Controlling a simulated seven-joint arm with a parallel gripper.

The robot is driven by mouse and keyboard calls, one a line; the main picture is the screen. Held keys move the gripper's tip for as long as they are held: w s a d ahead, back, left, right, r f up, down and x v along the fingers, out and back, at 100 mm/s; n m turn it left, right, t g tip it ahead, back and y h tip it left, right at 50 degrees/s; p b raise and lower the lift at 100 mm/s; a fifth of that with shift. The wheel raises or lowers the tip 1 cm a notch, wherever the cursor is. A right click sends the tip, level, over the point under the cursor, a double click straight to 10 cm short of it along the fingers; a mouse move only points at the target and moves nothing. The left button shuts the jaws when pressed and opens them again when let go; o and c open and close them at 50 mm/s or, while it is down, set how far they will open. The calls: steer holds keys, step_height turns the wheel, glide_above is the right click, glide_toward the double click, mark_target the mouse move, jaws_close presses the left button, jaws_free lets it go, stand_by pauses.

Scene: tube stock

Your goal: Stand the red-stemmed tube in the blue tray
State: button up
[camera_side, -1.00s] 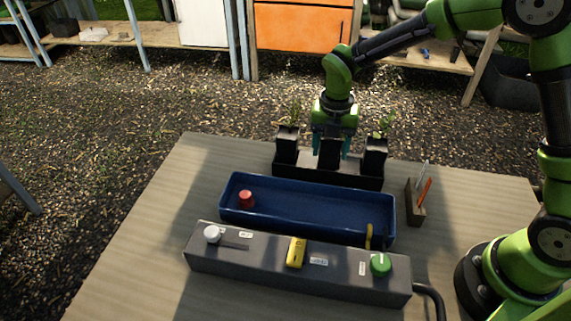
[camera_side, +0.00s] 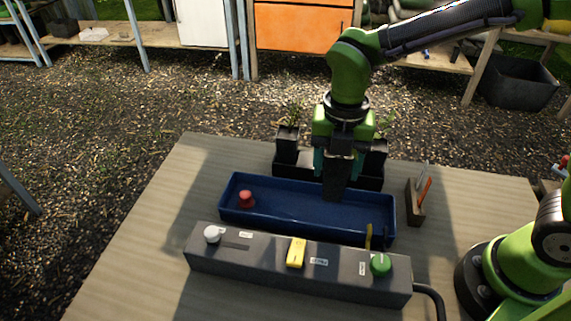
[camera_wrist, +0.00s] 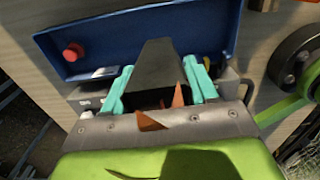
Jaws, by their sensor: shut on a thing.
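My gripper (camera_side: 339,162) is shut on a dark, tapered tube (camera_side: 337,182). The tube hangs upright in the side view, its lower end overlapping the back part of the blue tray (camera_side: 285,223); I cannot tell its height above the tray floor. In the wrist view the teal fingers (camera_wrist: 158,78) flank the tube (camera_wrist: 158,58), with reddish plant parts (camera_wrist: 178,98) close to the jaws. The tray also shows in the wrist view (camera_wrist: 205,28), beyond the tube. The plant is hidden by the gripper in the side view.
A black rack (camera_side: 284,170) behind the tray holds two other dark tubes, left (camera_side: 287,150) and right (camera_side: 377,158). A red knob-like piece (camera_side: 246,199) is in the tray's left end. A grey control box (camera_side: 270,262) stands in front. A small tool holder (camera_side: 414,212) stands right.

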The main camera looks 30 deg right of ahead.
mark_target(332, 190)
steer(key=shift+w+f, duration=0.1)
steer(key=shift+f, duration=3.3)
steer(key=shift+f, duration=0.3)
steer(key=o, duration=1.2)
step_height(332, 190, up, 17)
steer(key=shift+f, duration=0.1)
